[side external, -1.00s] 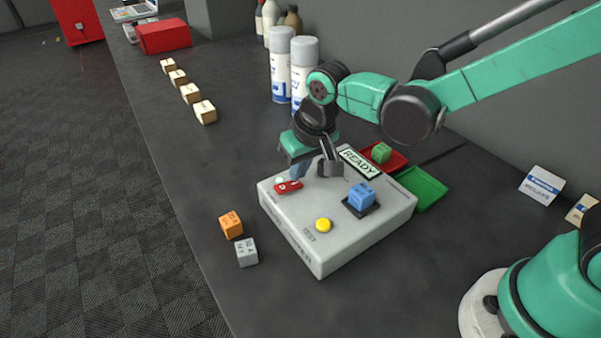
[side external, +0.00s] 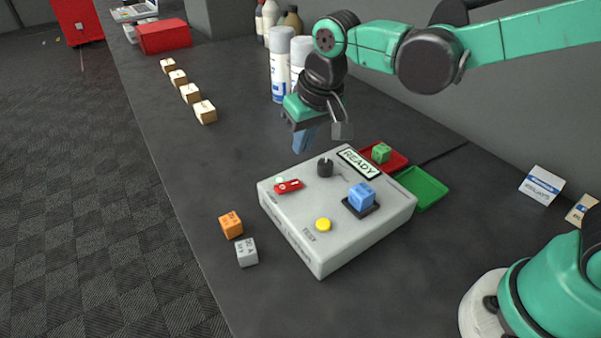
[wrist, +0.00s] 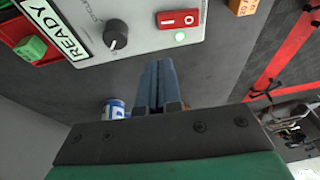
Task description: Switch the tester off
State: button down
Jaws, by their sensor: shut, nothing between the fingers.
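The tester (side external: 290,225) is a light grey box on the dark bench, with a display reading READY (side external: 360,163). Its red rocker switch (side external: 289,186) is at the box's left corner, beside a small pale green lamp (side external: 280,180). The switch also shows in the wrist view (wrist: 179,18), marked with a line and an O; the lamp (wrist: 180,37) looks lit. A black knob (side external: 325,167), a yellow TEST button (side external: 323,225) and a blue cube (side external: 361,194) in a black socket are on top. My gripper (side external: 303,141) is shut and empty, above and behind the box, touching nothing.
A green cube (side external: 381,152) sits in a red tray (side external: 398,161), beside an empty green tray (side external: 425,188). Orange (side external: 231,225) and grey (side external: 247,252) cubes lie left of the tester. Spray cans (side external: 281,68) stand behind my gripper. Several wooden blocks (side external: 190,93) line the bench's left side.

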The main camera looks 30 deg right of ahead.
jog(key=d+v, duration=0.1)
jog(key=v, duration=0.9)
jog(key=shift+d, duration=0.3)
